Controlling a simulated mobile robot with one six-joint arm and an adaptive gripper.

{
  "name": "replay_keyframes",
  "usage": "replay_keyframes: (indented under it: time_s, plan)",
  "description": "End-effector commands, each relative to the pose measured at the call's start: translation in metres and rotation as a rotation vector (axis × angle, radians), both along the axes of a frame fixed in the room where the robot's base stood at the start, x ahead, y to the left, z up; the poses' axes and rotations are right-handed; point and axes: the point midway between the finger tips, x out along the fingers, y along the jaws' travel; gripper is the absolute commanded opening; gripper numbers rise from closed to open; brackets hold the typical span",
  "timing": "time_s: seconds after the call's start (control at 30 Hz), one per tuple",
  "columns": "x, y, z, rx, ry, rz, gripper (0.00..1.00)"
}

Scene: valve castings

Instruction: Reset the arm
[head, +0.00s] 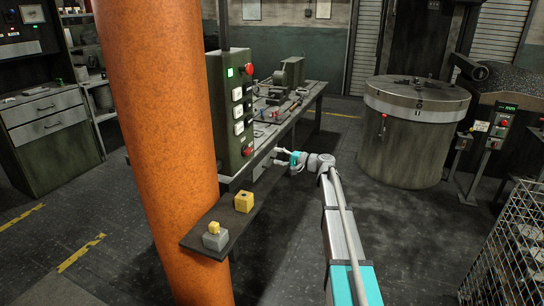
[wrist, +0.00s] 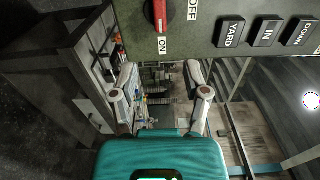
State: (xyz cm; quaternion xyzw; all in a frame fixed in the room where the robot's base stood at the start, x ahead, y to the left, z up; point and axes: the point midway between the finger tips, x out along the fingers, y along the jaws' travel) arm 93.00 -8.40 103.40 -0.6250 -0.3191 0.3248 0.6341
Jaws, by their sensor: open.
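My arm (head: 340,225) reaches forward from the bottom of the head view and bends to the left at its wrist. My gripper (head: 277,157) is just right of the lower part of a green control box (head: 228,130). In the wrist view my gripper (wrist: 161,95) has its two fingers wide apart with nothing between them. The control panel (wrist: 210,40) fills the top of that view, close to the gripper, with a red switch (wrist: 159,14) between ON and OFF labels. I cannot tell whether the gripper touches the box.
An orange column (head: 160,130) stands left of the arm. A workbench (head: 310,95) lies behind the gripper. A round machine (head: 410,140) and a wire cage (head: 515,250) are right; open floor lies between.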

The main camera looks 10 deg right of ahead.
Motion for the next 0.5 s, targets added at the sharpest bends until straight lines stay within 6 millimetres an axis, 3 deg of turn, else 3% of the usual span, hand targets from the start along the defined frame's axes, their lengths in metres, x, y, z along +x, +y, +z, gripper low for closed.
replay_keyframes:
  time_s: [0.5]
  plan:
    - [-0.0055, 0.0034, -0.0029, -0.015, 0.005, 0.007, 0.6]
